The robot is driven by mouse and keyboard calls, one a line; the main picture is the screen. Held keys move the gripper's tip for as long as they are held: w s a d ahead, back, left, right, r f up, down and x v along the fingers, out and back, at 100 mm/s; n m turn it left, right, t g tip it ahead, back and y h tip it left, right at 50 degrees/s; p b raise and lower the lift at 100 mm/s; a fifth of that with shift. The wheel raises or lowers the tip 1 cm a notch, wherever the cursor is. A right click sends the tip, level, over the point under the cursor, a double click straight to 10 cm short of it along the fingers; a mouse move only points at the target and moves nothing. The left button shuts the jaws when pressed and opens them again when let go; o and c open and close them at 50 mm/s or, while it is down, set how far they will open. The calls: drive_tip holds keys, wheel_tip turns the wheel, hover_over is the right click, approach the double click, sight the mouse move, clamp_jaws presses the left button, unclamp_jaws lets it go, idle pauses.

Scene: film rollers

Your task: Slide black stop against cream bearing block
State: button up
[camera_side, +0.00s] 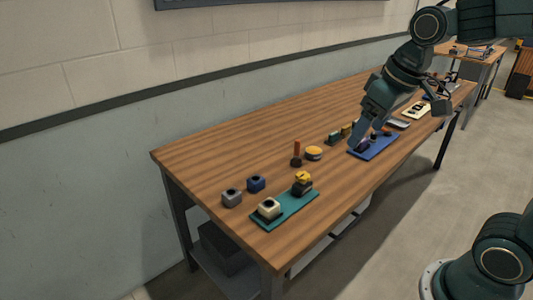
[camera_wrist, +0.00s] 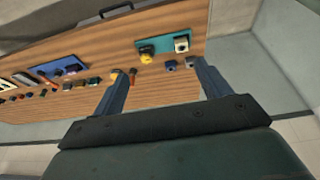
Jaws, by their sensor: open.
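A cream bearing block (camera_side: 268,209) sits at the front-left end of a teal plate (camera_side: 287,212). A black stop (camera_side: 302,187) with a yellow top stands toward the plate's other end, apart from the block. In the wrist view the cream block (camera_wrist: 181,44) is at the plate's right and the black stop (camera_wrist: 146,57) at its left. My gripper (camera_side: 358,139) appears beside the blue plate, well away from the teal plate; its height is hard to tell. In the wrist view my gripper (camera_wrist: 159,70) is open, with nothing between its fingers.
A grey block (camera_side: 231,198) and a blue block (camera_side: 256,184) lie left of the teal plate. A blue plate (camera_side: 376,149) holds parts farther right. The table's left end is clear.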

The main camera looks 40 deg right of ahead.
drive_tip(key=w+d+f+g, duration=0.1)
drive_tip(key=w+d+f, duration=0.1)
drive_tip(key=w, duration=0.4)
drive_tip(key=w+d+f+g, duration=0.1)
drive_tip(key=w+d+f, duration=0.15)
drive_tip(key=w, duration=0.35)
drive_tip(key=g, duration=0.2)
approach(302, 183)
drive_tip(key=w+d+r, duration=0.1)
drive_tip(key=d+r, duration=0.1)
drive_tip(key=shift+w, duration=0.15)
drive_tip(key=shift+f, duration=0.1)
wheel_tip(302, 183, down, 14)
drive_tip(key=shift+r, duration=0.15)
drive_tip(key=shift+c, duration=0.3)
